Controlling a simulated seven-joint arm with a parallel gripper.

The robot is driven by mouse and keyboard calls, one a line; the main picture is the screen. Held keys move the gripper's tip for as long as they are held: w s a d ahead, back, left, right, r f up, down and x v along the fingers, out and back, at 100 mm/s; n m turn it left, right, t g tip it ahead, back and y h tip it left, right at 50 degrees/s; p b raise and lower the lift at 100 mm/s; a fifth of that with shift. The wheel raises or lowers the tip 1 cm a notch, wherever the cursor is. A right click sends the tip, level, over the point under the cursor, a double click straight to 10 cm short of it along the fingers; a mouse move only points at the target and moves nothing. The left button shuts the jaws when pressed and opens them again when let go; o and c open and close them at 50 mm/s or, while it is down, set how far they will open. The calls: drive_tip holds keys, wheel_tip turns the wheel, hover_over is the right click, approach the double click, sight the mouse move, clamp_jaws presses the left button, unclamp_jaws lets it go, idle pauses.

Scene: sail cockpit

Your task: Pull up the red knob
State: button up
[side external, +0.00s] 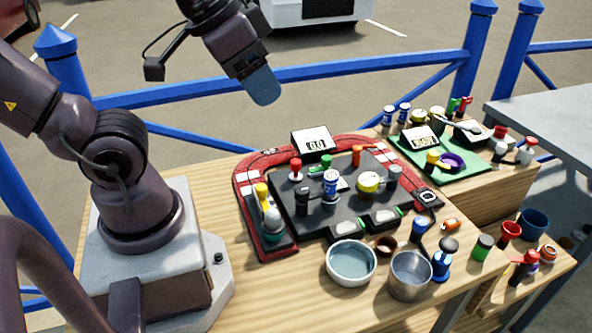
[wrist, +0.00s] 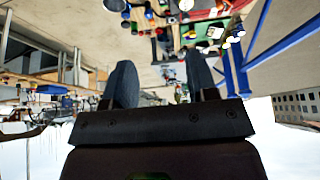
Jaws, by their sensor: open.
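A red knob (side external: 295,166) stands upright near the back left of the black panel (side external: 315,212) inside the red tray (side external: 246,185), in the side view. My gripper (side external: 263,92) hangs in the air above and behind the panel, clear of the knob, with its blue-grey fingertips pointing down. In the wrist view, the two fingers of my gripper (wrist: 162,80) stand apart with nothing between them. I cannot make out the red knob surely in the wrist view.
Bowls (side external: 350,278) sit in front. A blue railing (side external: 300,72) runs behind the table.

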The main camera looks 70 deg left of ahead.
drive_tip(key=shift+o, duration=0.2)
drive_tip(key=n+g, duration=0.6)
drive_tip(key=n, duration=0.3)
hover_over(296, 161)
wheel_tip(296, 161, down, 16)
wheel_tip(296, 161, down, 13)
drive_tip(key=shift+r, duration=0.1)
